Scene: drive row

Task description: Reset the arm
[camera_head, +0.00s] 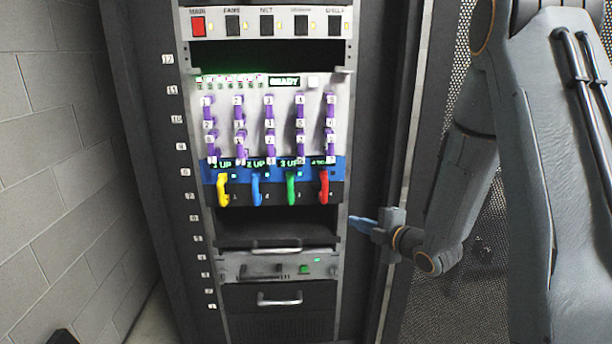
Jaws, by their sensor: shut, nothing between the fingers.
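My gripper (357,222) is at the right side of the rack, low and just right of the open dark bay. Its blue fingers point left and are shut with nothing between them. My grey arm comes in from the right and is bent, with the wrist near the rack's right edge. The fingers are apart from the coloured handles, to the right of and below the red handle (324,188).
The rack (163,150) holds a panel of purple-handled drives (269,112). Below hang a yellow handle (222,190), blue handle (256,190) and green handle (291,190). Switches, one red (198,26), line the top. A drawer (279,298) is low. A block wall (50,150) stands left.

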